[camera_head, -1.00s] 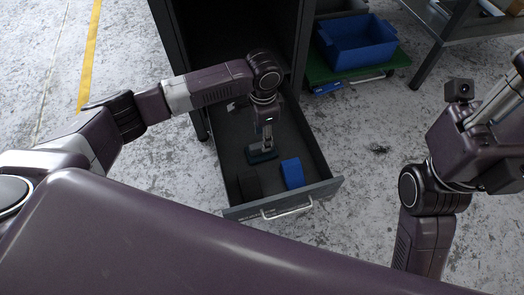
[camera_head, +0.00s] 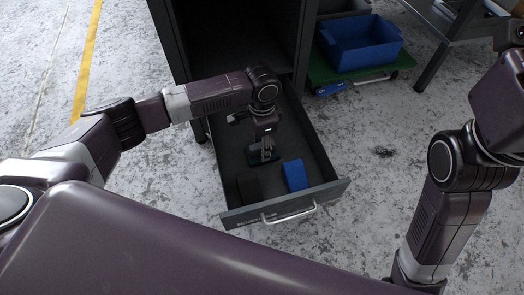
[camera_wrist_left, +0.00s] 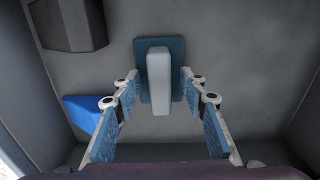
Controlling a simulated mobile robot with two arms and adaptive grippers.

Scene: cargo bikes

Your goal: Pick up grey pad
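The grey pad (camera_wrist_left: 159,105) lies in the open drawer; in the wrist view it shows a light grey raised bar on a flat teal-grey plate. In the head view the pad (camera_head: 254,159) is a small dark shape, largely hidden by my left gripper (camera_head: 264,150). My left gripper (camera_wrist_left: 160,85) is open above the pad. One finger is on each side of the bar, with a gap visible on both sides. My right arm is at the right edge of the head view, its gripper outside the frame.
The drawer (camera_head: 328,192) also holds a blue block (camera_head: 294,175) and a black block (camera_head: 249,186), both nearer its front. Drawer walls surround my left gripper closely. A blue bin (camera_head: 362,45) stands on a green base at the back right. Open floor lies right of the drawer.

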